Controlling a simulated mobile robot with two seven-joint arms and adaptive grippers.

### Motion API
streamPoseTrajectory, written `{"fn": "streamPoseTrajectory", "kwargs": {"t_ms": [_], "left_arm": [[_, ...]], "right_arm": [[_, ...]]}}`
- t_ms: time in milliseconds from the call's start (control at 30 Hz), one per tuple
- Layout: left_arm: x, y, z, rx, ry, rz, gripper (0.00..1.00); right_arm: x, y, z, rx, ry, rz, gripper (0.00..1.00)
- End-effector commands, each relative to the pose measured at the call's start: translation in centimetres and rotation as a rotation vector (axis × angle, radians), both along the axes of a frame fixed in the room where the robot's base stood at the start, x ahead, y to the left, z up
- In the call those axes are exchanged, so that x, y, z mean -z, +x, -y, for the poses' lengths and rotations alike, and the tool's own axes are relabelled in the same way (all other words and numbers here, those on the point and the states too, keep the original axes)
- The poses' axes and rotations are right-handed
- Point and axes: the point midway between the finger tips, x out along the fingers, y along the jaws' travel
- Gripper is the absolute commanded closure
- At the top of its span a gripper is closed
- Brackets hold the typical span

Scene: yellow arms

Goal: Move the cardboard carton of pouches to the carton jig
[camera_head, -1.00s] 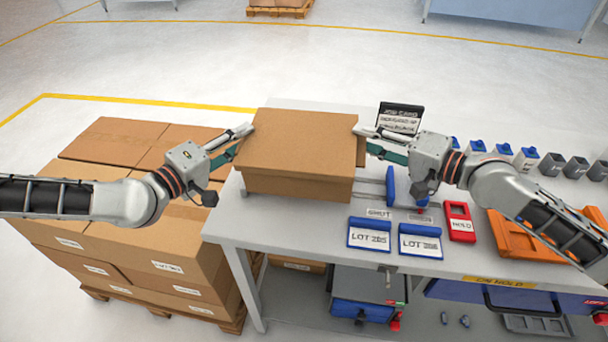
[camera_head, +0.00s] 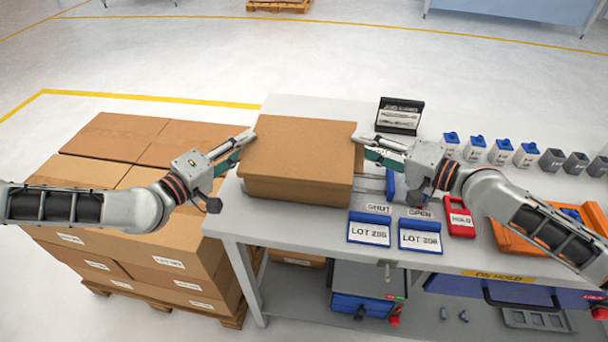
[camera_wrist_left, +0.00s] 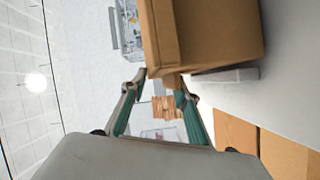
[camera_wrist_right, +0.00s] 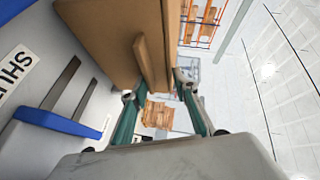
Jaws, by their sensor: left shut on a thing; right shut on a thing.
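The closed brown cardboard carton (camera_head: 300,155) is level over the left part of the table, between my two grippers. My left gripper (camera_head: 246,139) is shut on its left side, and my right gripper (camera_head: 360,145) is shut on its right side. A brown side tab shows between the fingers in the left wrist view (camera_wrist_left: 172,81) and the right wrist view (camera_wrist_right: 150,65). What looks like the carton jig, with a blue block (camera_head: 391,184), is at the carton's right, partly hidden; its blue bar and slots show in the right wrist view (camera_wrist_right: 55,122). I cannot tell whether the carton touches the surface below. The pouches are hidden.
Stacked cartons on a pallet (camera_head: 150,235) stand left of the table (camera_head: 245,222). Two blue lot signs (camera_head: 369,229), a red hold tag (camera_head: 459,218) and an orange tray (camera_head: 510,236) lie at the right. A black card holder (camera_head: 399,115) and several small bottles stand behind.

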Motion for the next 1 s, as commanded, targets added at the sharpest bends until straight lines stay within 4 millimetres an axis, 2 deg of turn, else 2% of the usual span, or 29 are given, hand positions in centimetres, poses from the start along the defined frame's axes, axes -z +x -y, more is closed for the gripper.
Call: {"fn": "streamPoseTrajectory", "kwargs": {"t_ms": [33,167,200,233,767,867,1000], "left_arm": [[0.13,-0.50,1.02,0.024,0.000,0.003,0.96],[0.84,-0.49,1.03,0.024,-0.001,0.002,0.96],[0.80,-0.50,1.03,0.024,-0.001,0.002,0.62],[0.81,-0.49,1.02,0.024,-0.001,0.002,0.54],[1.04,-0.38,0.66,0.016,0.000,-0.003,0.53],[1.03,-0.33,0.57,0.014,0.000,-0.003,0.28],[0.97,-0.23,0.45,0.011,0.000,-0.002,0.26]], "right_arm": [[0.11,-0.43,-0.74,-0.014,0.007,0.000,0.97],[0.77,-0.42,-0.75,-0.014,0.006,0.001,0.97],[0.79,-0.44,-0.74,-0.014,0.006,0.001,0.63],[0.78,-0.44,-0.75,-0.014,0.006,0.001,0.55],[0.76,-0.18,-0.36,-0.006,0.005,0.000,0.54],[0.76,-0.13,-0.30,-0.005,0.005,0.001,0.54],[0.77,-0.08,-0.22,-0.004,0.003,0.001,0.54]]}}
